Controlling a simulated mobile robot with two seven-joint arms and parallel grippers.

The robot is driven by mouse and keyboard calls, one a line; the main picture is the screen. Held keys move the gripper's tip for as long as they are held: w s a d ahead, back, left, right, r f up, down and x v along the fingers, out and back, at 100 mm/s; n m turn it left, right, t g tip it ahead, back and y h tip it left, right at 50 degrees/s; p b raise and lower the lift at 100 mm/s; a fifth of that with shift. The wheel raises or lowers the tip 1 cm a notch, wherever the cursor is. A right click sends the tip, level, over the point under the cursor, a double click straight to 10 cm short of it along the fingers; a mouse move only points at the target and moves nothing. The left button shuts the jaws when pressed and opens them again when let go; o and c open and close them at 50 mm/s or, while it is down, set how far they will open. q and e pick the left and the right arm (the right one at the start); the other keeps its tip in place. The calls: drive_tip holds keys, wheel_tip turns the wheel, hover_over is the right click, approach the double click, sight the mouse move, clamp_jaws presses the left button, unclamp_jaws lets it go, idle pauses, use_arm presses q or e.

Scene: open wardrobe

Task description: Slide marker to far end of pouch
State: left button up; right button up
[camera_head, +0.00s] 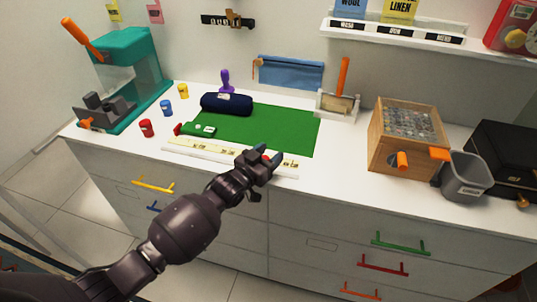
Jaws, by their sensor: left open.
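A dark navy rolled pouch (227,104) lies on the green mat (265,128), toward its back left. A long cream strip with yellow labels (205,149) runs along the mat's front edge. My left gripper (268,154) is open above the right part of this strip, fingertips pointing to the back right. A small red piece, possibly the marker, shows partly at the fingertips; the gripper hides much of it. I cannot tell whether the fingers touch it. My right gripper is not in view.
A small green item (199,130) with a red end lies at the mat's left. A purple-handled stamp (226,80) stands behind the pouch. Small pots and a teal machine (130,62) are at left. A wooden box (405,135) and grey bin (464,178) are at right.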

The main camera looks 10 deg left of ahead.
use_arm(q)
clamp_jaws()
drive_tip(key=shift+a, duration=0.25)
drive_tip(key=a, duration=0.6)
drive_tip(key=w+a, duration=0.1)
drive_tip(key=a, duration=0.5)
drive_tip(key=a+b, duration=0.1)
drive_tip(key=a, duration=0.6)
drive_tip(key=shift+w+f, duration=0.1)
drive_tip(key=shift+w, duration=0.15)
drive_tip(key=shift+a, duration=0.7)
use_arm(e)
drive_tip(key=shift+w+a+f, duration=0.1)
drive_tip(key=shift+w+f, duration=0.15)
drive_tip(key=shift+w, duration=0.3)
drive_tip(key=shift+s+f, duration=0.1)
